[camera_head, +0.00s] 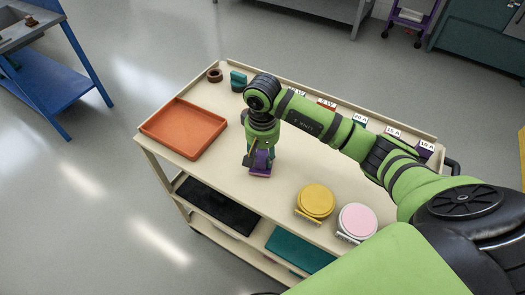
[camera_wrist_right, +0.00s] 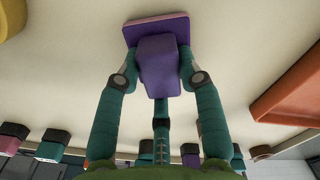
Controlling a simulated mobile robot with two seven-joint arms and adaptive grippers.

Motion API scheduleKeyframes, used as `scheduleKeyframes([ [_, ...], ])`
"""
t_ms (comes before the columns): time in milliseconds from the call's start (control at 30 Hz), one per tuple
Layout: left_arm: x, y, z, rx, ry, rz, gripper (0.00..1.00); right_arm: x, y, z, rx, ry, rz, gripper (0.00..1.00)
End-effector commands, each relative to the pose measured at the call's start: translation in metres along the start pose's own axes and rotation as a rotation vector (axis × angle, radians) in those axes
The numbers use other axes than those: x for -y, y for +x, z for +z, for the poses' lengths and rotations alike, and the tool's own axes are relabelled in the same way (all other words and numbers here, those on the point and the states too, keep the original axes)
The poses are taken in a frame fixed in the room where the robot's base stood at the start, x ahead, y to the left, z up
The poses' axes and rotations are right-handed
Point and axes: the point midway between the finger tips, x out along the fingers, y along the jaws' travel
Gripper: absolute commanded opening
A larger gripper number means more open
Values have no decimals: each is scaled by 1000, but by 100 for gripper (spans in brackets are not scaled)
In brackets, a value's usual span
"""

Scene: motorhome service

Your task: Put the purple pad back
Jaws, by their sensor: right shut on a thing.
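The purple pad (camera_head: 262,161) has a purple block standing on a flat pinkish-purple plate. It is over the middle of the beige cart top (camera_head: 225,178), below my right wrist. My right gripper (camera_head: 258,147) points down and is shut on the block. I cannot tell whether the plate touches the cart top. My left gripper is not in view.
An empty orange tray (camera_head: 184,130) lies at the cart's left. A brown ring (camera_head: 214,75) and teal block (camera_head: 238,80) stand at the far corner. Labelled blocks line the far edge, partly behind my arm. Yellow (camera_head: 316,200) and pink (camera_head: 357,222) round items are near the front.

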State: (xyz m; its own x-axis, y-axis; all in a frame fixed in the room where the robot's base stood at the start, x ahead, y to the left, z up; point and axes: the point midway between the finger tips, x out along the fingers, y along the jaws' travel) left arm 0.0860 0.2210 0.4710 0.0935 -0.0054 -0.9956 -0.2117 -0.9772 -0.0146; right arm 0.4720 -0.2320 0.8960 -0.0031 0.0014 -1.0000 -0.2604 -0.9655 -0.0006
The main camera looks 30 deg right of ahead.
Motion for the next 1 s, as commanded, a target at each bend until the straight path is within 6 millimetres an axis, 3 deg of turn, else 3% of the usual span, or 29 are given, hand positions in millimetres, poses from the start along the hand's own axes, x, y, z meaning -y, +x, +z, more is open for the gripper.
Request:
scheduleKeyframes([
  [267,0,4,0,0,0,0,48,0,3,0,-1,0,0,11],
  [300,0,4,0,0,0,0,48,0,2,0,-1,0,0,45],
  [333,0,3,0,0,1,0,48,0,2,0,-1,0,0,57],
  [367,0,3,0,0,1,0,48,0,2,0,-1,0,-1,61],
  [767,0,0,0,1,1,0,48,0,-3,0,-1,1,-1,61],
  [867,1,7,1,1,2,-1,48,0,-13,-2,-6,0,-2,61],
  [1000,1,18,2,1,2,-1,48,0,-41,-2,-9,0,-2,61],
])
